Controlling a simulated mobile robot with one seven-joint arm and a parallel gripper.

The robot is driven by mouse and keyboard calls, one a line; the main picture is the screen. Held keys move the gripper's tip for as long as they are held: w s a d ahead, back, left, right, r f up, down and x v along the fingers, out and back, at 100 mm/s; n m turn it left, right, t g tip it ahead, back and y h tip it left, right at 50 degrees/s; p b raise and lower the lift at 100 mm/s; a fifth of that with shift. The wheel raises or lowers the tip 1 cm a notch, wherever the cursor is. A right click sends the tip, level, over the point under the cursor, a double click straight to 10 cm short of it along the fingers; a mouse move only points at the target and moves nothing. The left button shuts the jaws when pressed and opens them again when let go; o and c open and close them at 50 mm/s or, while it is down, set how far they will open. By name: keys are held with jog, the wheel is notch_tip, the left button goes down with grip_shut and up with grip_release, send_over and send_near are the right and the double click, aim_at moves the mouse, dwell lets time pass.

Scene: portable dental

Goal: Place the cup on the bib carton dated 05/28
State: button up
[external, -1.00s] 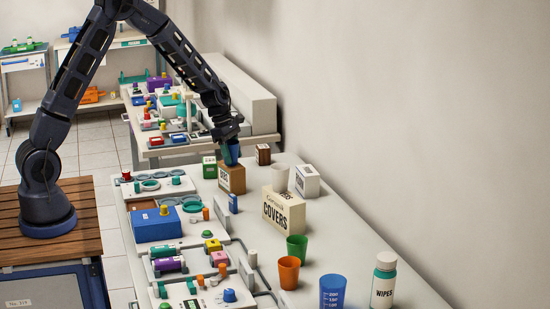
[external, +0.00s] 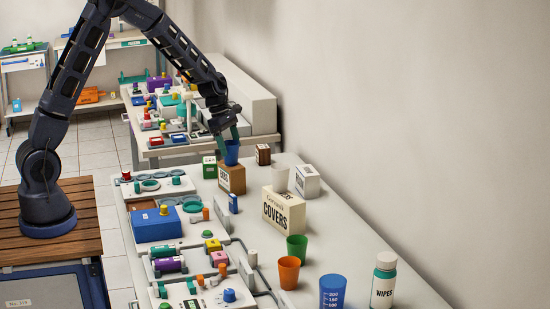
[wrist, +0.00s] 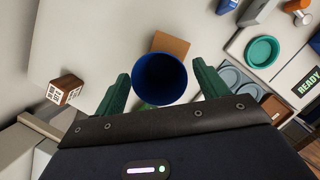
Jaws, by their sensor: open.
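A blue cup (external: 231,152) stands upright on top of a brown bib carton (external: 232,178) on the long table. The carton's printed label is too small to read a date. In the wrist view I look down into the blue cup (wrist: 160,78), with part of the brown carton top (wrist: 171,45) showing beyond it. My gripper (external: 228,133) is just above the cup. Its green fingers (wrist: 160,85) are open, one on each side of the cup and apart from it.
A green carton (external: 209,167) and a small dark brown carton (external: 263,154) stand close by. Trays of parts fill the table's left side.

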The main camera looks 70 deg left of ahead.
jog(key=v, duration=0.9)
jog(key=s+d+r+m, duration=0.6)
jog(key=s+r, duration=0.1)
jog(key=s, duration=0.2)
jog(key=s+d+r+m, duration=0.6)
jog(key=s+r+m, duration=0.1)
jog(key=s, duration=0.1)
jog(key=s+d+r+m+t+y, duration=0.1)
jog(key=s+d+m, duration=0.1)
jog(key=s+m, duration=0.5)
jog(key=s+d+r+m+t+y, duration=0.1)
jog(key=s+d+m, duration=0.2)
jog(key=s+m, duration=0.4)
jog(key=s, duration=0.8)
jog(key=shift+s, duration=0.2)
